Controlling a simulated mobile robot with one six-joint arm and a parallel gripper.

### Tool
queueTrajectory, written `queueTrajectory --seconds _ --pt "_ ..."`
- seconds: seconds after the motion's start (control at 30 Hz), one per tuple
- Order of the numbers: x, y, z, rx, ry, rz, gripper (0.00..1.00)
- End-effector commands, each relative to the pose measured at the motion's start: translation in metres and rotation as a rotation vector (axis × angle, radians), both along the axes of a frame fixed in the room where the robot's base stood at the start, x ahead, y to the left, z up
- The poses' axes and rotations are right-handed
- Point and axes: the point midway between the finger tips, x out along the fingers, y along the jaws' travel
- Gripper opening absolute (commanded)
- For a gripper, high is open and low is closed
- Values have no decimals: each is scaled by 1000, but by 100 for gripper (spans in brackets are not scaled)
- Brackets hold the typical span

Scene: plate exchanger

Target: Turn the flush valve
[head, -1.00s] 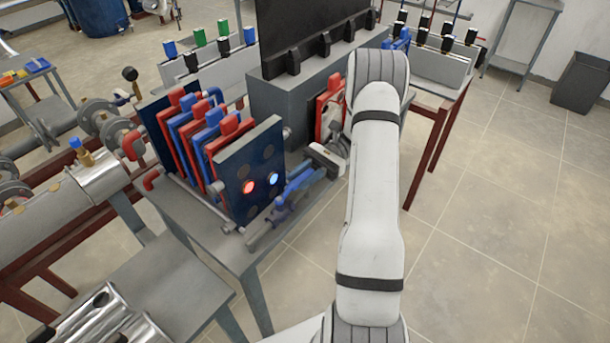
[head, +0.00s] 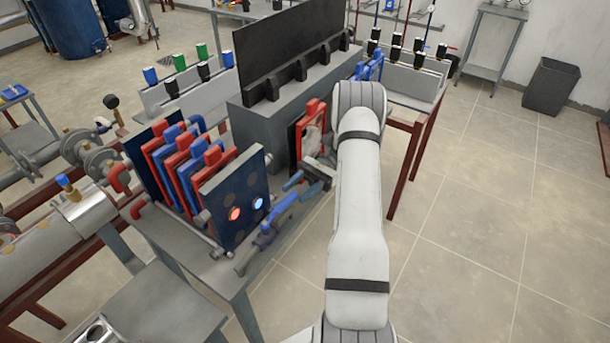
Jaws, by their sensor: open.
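No valve is labelled, so I cannot tell which one is the flush valve. A brass valve with a blue cap (head: 66,187) stands upright on the metal cylinder at the left. A plate exchanger with red and blue plates and a dark blue end plate (head: 233,200) stands on the grey bench. A blue-handled tool (head: 267,224) lies at the bench's right edge. My gripper (head: 305,180) is open, right of the end plate and above the bench edge, partly hidden by my arm. A small blue part (head: 293,181) shows at its fingers; contact is unclear.
A grey block with an upright black panel (head: 290,45) stands behind the exchanger, with a red-framed plate (head: 311,130) at its side. Pipes and flanges (head: 85,155) fill the left. The tiled floor (head: 480,220) at right is clear up to a bin (head: 550,87).

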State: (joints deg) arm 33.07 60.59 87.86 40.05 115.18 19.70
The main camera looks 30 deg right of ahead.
Motion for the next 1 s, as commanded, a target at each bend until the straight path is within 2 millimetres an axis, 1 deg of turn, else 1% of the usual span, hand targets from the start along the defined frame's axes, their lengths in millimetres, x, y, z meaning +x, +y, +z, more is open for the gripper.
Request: queueTrajectory --seconds 0.03,0.5,1.0 --pt "1 -3 7 1 2 0 45" --pt "9 -23 5 1 2 -2 45" --pt "10 -27 -1 0 0 -1 45"
